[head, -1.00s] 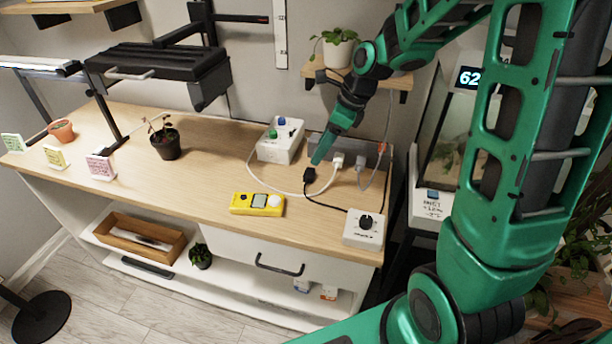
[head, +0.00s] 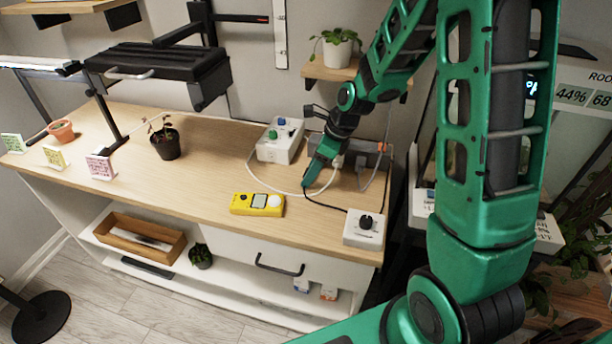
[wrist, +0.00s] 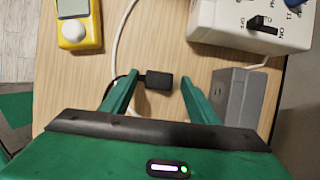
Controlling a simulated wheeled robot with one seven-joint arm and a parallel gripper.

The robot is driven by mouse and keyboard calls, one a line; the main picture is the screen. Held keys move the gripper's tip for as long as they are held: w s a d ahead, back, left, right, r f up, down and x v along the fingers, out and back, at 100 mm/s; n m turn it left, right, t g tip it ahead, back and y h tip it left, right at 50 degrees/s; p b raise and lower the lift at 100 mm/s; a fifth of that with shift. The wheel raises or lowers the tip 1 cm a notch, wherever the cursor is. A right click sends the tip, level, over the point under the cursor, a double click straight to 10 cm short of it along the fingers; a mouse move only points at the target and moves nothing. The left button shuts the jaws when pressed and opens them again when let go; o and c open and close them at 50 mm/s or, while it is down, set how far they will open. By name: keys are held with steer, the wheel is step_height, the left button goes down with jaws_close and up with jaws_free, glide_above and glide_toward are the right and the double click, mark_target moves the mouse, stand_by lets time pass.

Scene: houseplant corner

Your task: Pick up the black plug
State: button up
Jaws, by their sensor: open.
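The black plug (wrist: 159,80) lies on the wooden bench top (head: 215,160), with a dark cable leaving its left end in the wrist view. My gripper (wrist: 158,77) is open, with one green finger on each side of the plug. The plug sits between the fingertips with gaps visible on both sides, so it is not clamped. In the head view my gripper (head: 309,182) points down at the bench and hides the plug. Only its thin black cable shows there, running towards a white box with a black knob (head: 364,227).
A yellow meter (head: 257,204) lies left of my gripper. A white control box (head: 280,141) and a grey power strip (head: 374,152) stand close behind it. A white cable loops near my fingers. A small shelf with a potted plant (head: 337,50) is above.

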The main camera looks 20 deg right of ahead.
steer(key=c, duration=1)
steer(key=shift+o, duration=0.2)
steer(key=shift+r, duration=0.1)
